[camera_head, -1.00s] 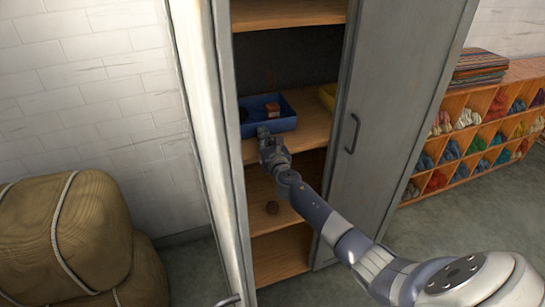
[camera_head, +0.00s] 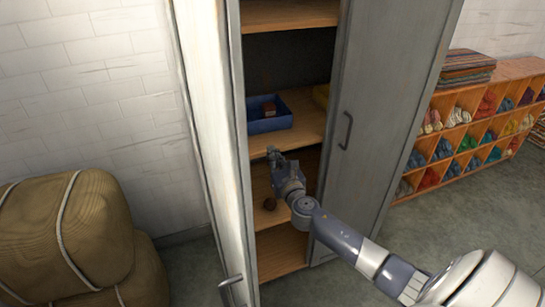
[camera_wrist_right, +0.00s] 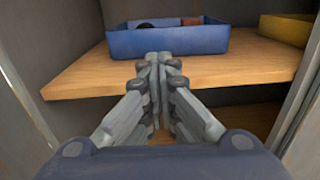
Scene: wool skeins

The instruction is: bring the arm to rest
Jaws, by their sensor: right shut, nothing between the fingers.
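My right arm reaches in from the lower right in the head view. Its gripper (camera_head: 273,152) is in front of the open cabinet, just below the front edge of the shelf that bears a blue tray (camera_head: 280,123). In the right wrist view the gripper (camera_wrist_right: 158,58) is shut, with its fingertips together and nothing between them. The blue tray (camera_wrist_right: 180,41) lies beyond the fingertips there. My left gripper is not in view.
The cabinet's doors stand open, the left door (camera_head: 205,140) and the right door (camera_head: 385,130) on either side of the arm. Bundles (camera_head: 65,225) sit at left. A cubby rack (camera_head: 490,120) with wool stands at right.

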